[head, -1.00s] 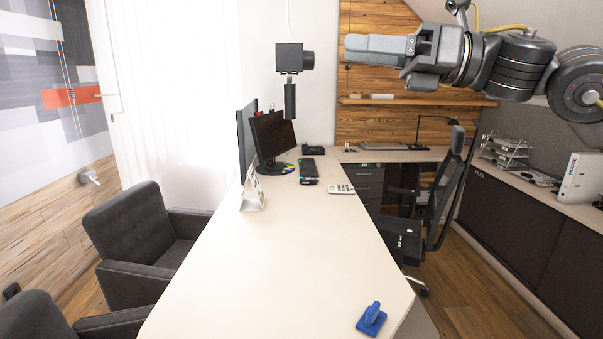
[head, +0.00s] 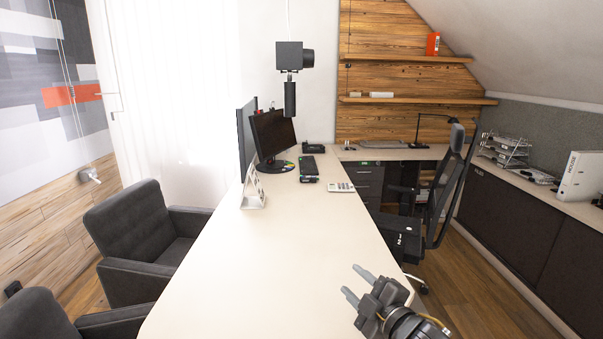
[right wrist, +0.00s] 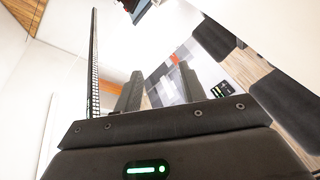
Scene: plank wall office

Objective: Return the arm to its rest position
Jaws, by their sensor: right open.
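My right gripper (head: 355,283) is in the lower right of the head view, over the near right part of the desk (head: 285,250). Its two grey fingers point up and left, with a gap between them. Nothing shows between the fingers. In the right wrist view the two dark fingers (right wrist: 160,92) stand apart, also empty. The blue object seen earlier on the near right of the desk does not show now; my gripper and arm cover that spot. My left gripper is in no view.
A monitor (head: 271,138), a calculator (head: 341,187) and a small stand (head: 253,190) are at the desk's far part. An office chair (head: 405,238) stands right of the desk, an armchair (head: 135,240) left. The desk's middle is clear. A black box-shaped fixture (head: 289,56) hangs above.

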